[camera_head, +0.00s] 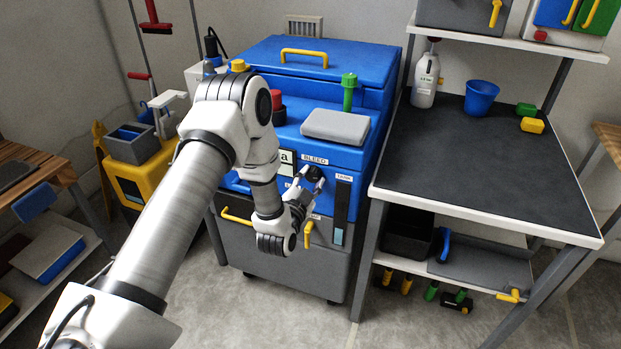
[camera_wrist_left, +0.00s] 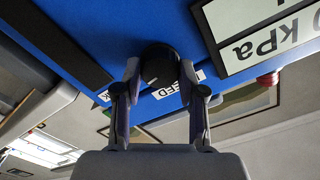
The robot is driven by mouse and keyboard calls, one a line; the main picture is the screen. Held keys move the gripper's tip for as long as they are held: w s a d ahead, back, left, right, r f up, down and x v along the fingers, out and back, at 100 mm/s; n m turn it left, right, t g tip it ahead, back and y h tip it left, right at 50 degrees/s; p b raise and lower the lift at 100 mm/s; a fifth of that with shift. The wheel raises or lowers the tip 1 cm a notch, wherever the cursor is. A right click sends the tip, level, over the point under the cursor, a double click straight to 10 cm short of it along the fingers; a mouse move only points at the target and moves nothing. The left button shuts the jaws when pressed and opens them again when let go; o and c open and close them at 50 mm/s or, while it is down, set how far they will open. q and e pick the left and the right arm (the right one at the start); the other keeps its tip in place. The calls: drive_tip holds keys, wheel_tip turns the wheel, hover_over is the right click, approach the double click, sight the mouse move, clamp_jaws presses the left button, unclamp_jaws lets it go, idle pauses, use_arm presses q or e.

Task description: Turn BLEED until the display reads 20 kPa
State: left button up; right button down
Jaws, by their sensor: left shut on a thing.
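The blue machine (camera_head: 345,157) has a black round BLEED knob (camera_head: 314,173) on its front, under the white BLEED label (camera_head: 315,160). My left gripper (camera_head: 313,180) is shut on the knob. In the left wrist view, the two fingertips (camera_wrist_left: 167,80) sit on either side of the dark knob (camera_wrist_left: 159,64), and the label is partly covered.
A grey pad (camera_head: 336,126), a red button (camera_head: 276,99) and a green-handled part (camera_head: 349,90) are on top of the machine. A yellow handle (camera_head: 308,235) is below my gripper. A dark-topped bench (camera_head: 470,160) with a blue cup (camera_head: 481,97) stands to the right.

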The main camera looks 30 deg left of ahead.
use_arm(q)
drive_tip(key=o, duration=1.1)
drive_tip(key=shift+o, duration=0.2)
drive_tip(key=v, duration=1.2)
drive_tip(key=shift+d, duration=0.1)
